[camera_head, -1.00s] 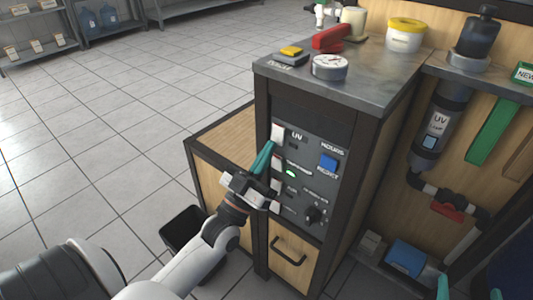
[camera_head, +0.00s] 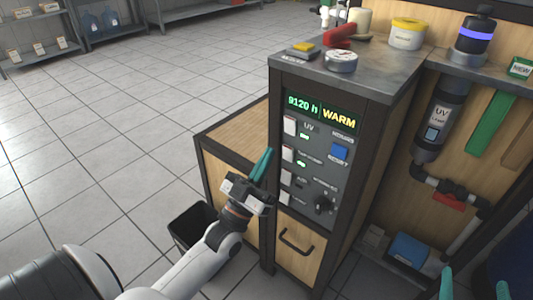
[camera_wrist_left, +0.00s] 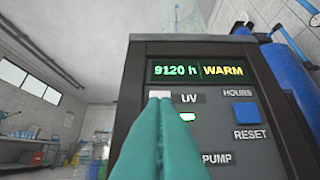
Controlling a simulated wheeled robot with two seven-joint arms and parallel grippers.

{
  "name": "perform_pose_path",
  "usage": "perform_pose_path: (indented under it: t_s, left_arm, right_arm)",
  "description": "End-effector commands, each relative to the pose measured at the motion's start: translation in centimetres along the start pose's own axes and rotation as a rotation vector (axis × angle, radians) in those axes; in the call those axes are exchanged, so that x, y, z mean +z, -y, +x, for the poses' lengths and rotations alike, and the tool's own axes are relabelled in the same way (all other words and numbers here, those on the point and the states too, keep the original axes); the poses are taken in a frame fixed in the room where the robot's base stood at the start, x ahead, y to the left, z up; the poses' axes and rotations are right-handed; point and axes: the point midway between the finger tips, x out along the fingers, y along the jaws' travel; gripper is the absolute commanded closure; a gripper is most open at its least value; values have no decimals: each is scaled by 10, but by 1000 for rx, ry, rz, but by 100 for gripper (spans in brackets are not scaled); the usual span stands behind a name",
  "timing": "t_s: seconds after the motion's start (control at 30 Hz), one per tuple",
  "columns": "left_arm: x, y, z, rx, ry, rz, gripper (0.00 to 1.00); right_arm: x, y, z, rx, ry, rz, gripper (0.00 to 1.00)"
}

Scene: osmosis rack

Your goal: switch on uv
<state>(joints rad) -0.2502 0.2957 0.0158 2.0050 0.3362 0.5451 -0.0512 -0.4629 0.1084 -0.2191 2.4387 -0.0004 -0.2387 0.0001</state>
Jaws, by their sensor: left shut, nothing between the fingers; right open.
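The control panel (camera_head: 318,165) on the dark cabinet has a lit display (camera_head: 320,108) reading "9120 h WARM". The white UV switch (camera_head: 290,126) sits below it at the left, with a green lit indicator (camera_head: 305,136) under the UV label. In the left wrist view the display (camera_wrist_left: 198,70) is lit and the UV switch (camera_wrist_left: 160,94) is partly hidden by the fingertips. My left gripper (camera_head: 262,164) is shut and empty, in front of the panel's left side and below the UV switch. My right gripper (camera_head: 475,284) is open and empty at the bottom right.
The UV lamp cylinder (camera_head: 440,120) hangs at right. A black bin (camera_head: 196,228) stands by the cabinet. The tiled floor (camera_head: 130,130) at left is clear.

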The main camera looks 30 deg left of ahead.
Motion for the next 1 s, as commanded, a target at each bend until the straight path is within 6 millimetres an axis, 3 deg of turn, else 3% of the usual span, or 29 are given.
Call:
perform_pose_path:
  t_s: [0.5, 1.0]
  left_arm:
    - [-15, 0, -77, 0, -3, 2, 100]
    - [-16, 0, -86, 0, 0, 1, 100]
  right_arm:
    - [-4, 2, 2, -3, -38, -4, 28]
    - [-7, 2, 1, -4, -46, -4, 28]
